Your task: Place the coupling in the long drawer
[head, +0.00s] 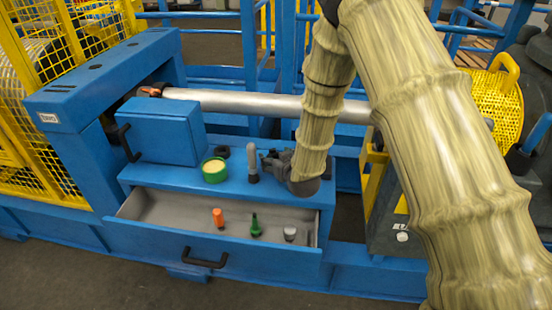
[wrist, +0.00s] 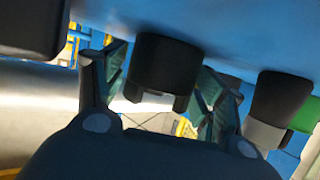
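The coupling seems to be the short black cylinder with a notched end (wrist: 166,66) in the wrist view, against the blue surface and between my fingers. My gripper (head: 268,160) is low over the right part of the blue ledge. In the wrist view my gripper (wrist: 165,85) has its fingers spread, one on each side of the cylinder; firm contact does not show. In the head view my gripper largely hides this cylinder. The long drawer (head: 165,235) is pulled out below the ledge, with its grey inside showing.
In the drawer stand an orange piece (head: 218,217), a green bottle-like piece (head: 255,225) and a small grey piece (head: 290,232). The drawer's left part is clear.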

